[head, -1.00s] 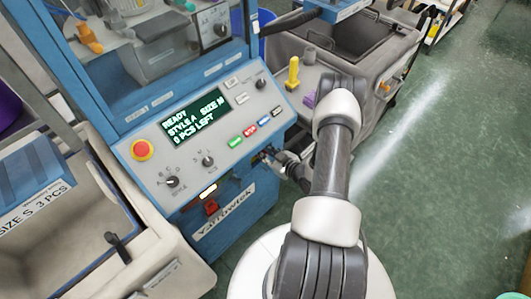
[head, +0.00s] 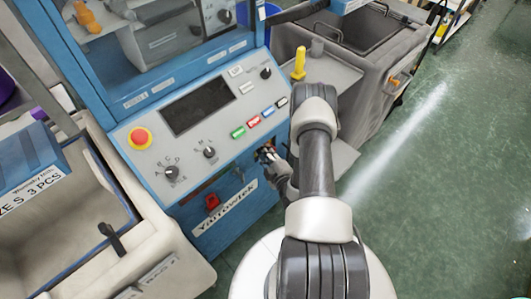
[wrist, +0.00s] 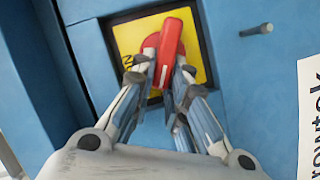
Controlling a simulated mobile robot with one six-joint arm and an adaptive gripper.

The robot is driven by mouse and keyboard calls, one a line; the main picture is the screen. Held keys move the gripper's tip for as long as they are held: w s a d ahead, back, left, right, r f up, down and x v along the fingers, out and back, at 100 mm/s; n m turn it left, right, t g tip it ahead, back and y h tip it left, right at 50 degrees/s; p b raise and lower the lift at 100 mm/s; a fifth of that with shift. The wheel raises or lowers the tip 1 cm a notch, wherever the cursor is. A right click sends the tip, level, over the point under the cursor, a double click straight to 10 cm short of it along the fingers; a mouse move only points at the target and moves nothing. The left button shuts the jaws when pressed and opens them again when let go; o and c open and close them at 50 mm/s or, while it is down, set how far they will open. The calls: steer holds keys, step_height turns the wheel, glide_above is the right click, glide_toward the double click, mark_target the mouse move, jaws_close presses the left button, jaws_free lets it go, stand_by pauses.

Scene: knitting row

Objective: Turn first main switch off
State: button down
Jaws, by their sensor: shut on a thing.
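The main switch is a red rotary handle (wrist: 172,35) on a yellow plate (wrist: 127,38), seen in the wrist view. It sits on the blue machine front, above the right end of the Yarrowtek label (head: 225,208). My gripper (wrist: 168,62) is shut on the red handle, with a finger on each side. The handle stands slightly tilted across the plate. Part of the lettering on the plate is hidden. In the head view my gripper (head: 265,155) is at the machine front below the control panel, and the handle is mostly hidden there. The panel's display (head: 198,106) is dark.
The control panel carries a red emergency button (head: 140,138), knobs and several coloured buttons. A red part (head: 211,201) sits low on the machine front. Green floor is open at right.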

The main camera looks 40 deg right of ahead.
steer(key=f+n+h+b, duration=0.1)
steer(key=n, duration=0.1)
steer(key=shift+s+f+n+t, duration=0.15)
steer(key=shift+f+n+t, duration=0.05)
steer(key=shift+n+t, duration=0.2)
steer(key=shift+f+n+t+b, duration=0.1)
steer(key=shift+n+t+b, duration=0.4)
steer(key=shift+n, duration=0.4)
steer(key=shift+d, duration=0.1)
steer(key=shift+h, duration=0.3)
steer(key=c, duration=1.6)
jaws_free()
steer(key=shift+d, duration=0.1)
steer(key=shift+r, duration=0.2)
